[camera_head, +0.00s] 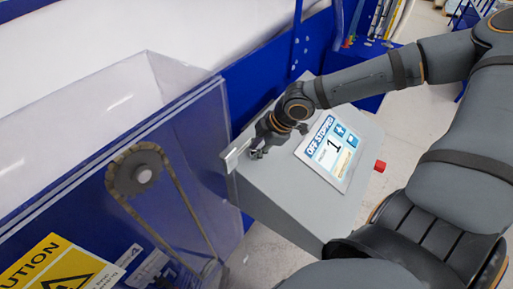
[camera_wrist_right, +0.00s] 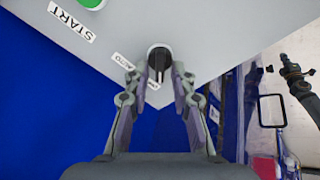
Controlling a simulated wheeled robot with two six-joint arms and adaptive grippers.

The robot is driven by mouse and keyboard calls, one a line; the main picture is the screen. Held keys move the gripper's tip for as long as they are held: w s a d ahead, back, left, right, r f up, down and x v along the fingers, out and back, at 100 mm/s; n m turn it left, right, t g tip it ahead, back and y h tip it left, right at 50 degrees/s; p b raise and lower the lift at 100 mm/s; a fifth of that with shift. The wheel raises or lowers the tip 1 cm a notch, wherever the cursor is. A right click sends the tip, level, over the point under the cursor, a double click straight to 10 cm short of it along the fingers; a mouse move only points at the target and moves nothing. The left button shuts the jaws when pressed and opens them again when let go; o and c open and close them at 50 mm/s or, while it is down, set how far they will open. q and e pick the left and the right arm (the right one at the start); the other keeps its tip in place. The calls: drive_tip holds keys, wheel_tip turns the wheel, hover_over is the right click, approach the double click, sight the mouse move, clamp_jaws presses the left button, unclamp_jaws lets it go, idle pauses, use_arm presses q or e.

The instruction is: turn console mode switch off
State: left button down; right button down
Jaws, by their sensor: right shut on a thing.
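My right gripper (camera_head: 262,150) is at the console's upper left part. In the right wrist view, the black mode switch knob (camera_wrist_right: 159,59) sits between the fingertips of my right gripper (camera_wrist_right: 158,76), which is shut on it. A label reading "AUTO" (camera_wrist_right: 124,62) is left of the knob; another small label below is partly hidden and hard to read. The switch is hidden by my gripper in the head view. My left gripper is not in view.
A green button (camera_wrist_right: 91,3) and a "START" label (camera_wrist_right: 71,20) are on the same panel. A red button (camera_head: 380,166) sticks out from the console's right side. A clear-walled machine with a chain and sprocket (camera_head: 139,173) stands close on the left.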

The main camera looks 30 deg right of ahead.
drive_tip(key=c, duration=1.4)
unclamp_jaws()
drive_tip(key=shift+c, duration=0.2)
drive_tip(key=shift+d, duration=0.1)
wheel_tip(320, 180, up, 10)
